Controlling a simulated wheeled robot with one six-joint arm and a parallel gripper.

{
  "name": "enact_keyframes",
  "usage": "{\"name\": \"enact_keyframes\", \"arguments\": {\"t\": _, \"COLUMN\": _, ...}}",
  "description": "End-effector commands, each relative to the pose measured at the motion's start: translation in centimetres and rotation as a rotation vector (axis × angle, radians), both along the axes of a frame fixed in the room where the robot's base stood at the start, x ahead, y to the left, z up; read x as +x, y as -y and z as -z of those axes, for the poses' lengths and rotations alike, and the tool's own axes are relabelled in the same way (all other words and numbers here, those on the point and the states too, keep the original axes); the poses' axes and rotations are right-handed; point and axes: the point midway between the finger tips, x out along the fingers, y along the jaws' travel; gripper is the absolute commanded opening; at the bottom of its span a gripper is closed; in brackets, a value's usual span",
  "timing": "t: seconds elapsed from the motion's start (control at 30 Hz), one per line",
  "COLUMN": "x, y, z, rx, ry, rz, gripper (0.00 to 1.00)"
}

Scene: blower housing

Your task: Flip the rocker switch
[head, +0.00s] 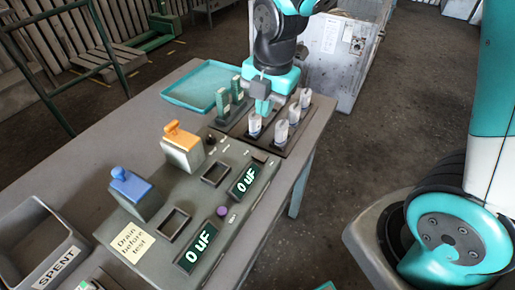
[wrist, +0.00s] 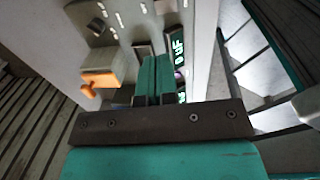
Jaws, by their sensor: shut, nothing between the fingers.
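I cannot pick out a rocker switch for certain in either view. The grey test panel (head: 190,205) on the bench carries an orange-topped box (head: 182,140), a blue-topped box (head: 132,187), a small black knob (head: 210,140) and a purple button (head: 223,211). Two displays on it (head: 243,180) (head: 198,243) read "0 uF". My gripper (head: 263,107) is shut and empty, above the dark rack beyond the panel. In the wrist view its green fingers (wrist: 153,68) are together, with the orange-topped box (wrist: 101,79) to their left and a display (wrist: 180,50) to their right.
White-topped cylinders (head: 281,129) stand in the dark rack close beside my gripper, with green parts (head: 230,98) to its left. A teal tray (head: 203,85) lies behind. A grey bin marked SPENT (head: 45,245) and a yellow note (head: 129,243) are nearer.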

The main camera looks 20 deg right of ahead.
Motion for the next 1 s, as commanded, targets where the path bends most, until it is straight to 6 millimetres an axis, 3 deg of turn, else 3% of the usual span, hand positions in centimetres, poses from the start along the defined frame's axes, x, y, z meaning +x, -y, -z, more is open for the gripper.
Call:
{"name": "enact_keyframes", "arguments": {"t": 0.37, "x": 0.0, "y": -0.1, "z": 0.7, "rx": 0.000, "ry": -0.005, "rz": 0.002, "gripper": 0.00}}
{"name": "enact_keyframes", "arguments": {"t": 1.0, "x": 1.1, "y": -0.9, "z": 12.2, "rx": 0.000, "ry": -0.006, "rz": 0.002, "gripper": 0.00}}
